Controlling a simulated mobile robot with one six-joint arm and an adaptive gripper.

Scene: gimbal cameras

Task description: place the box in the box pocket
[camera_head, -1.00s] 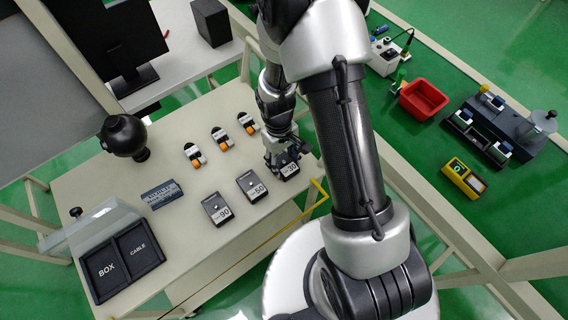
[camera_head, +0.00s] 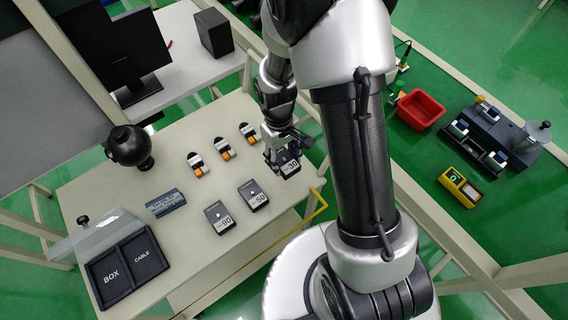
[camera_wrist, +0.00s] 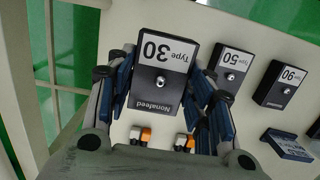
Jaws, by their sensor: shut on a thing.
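A black box labelled Type 30 (camera_wrist: 160,75) is between the blue-padded fingers of my gripper (camera_wrist: 160,95) in the wrist view. My gripper is shut on it. In the head view this box (camera_head: 289,166) is at the table's right end, under my gripper (camera_head: 280,152); whether it touches the table is hard to tell. The box pocket (camera_head: 112,276) is the left compartment, marked BOX, of a black tray at the table's left end. It is empty and far from my gripper.
Boxes marked 50 (camera_head: 252,195) and 90 (camera_head: 219,217) lie left of the held box. A dark blue block (camera_head: 165,202), orange-and-white parts (camera_head: 223,148) and a clear tilted panel (camera_head: 92,235) are on the table. The CABLE pocket (camera_head: 143,255) is empty.

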